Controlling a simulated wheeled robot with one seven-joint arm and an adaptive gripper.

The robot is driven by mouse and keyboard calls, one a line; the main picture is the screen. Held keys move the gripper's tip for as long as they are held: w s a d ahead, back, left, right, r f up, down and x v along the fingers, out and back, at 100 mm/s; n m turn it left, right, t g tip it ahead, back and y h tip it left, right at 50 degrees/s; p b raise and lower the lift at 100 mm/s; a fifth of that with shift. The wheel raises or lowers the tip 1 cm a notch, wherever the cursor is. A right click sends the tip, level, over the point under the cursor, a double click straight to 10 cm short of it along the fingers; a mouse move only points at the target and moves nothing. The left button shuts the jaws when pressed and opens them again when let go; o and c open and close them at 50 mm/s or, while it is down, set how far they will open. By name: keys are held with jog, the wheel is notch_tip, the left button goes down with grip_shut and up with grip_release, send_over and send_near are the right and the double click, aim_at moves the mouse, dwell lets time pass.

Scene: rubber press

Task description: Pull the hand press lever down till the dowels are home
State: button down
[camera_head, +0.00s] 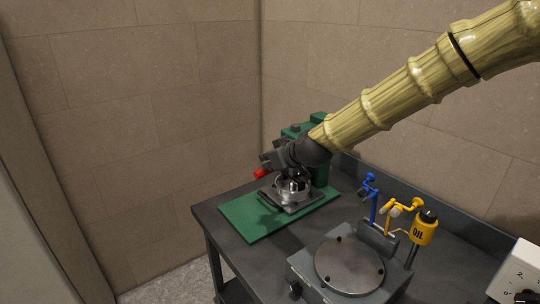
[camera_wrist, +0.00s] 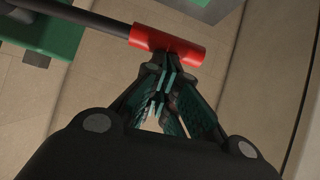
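The hand press (camera_head: 320,170) is green and stands at the back of the bench on a green base plate. Its lever is a dark rod ending in a red cross handle (camera_wrist: 168,43); the handle also shows in the head view (camera_head: 260,174), left of my gripper. My gripper (camera_wrist: 168,66) has its fingers drawn together, the tips right at the handle. I cannot tell whether they touch it, and nothing shows clearly held between them. A round silver part (camera_head: 292,187) sits on a grey plate under the press. Dowels cannot be made out, and my arm hides much of the press.
The dark bench (camera_head: 222,205) carries a grey block with a round plate (camera_head: 350,266) in front. A yellow oil can (camera_head: 424,228) and a blue clamp-like part (camera_head: 371,190) stand to the right. A white box with dials (camera_head: 517,272) is at the lower right.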

jog(key=w+r+b+v, duration=0.1)
jog(key=r+v, duration=0.1)
jog(key=v, duration=1.1)
jog(key=shift+a, duration=0.35)
jog(key=shift+w+r, duration=0.1)
jog(key=shift+w, duration=0.05)
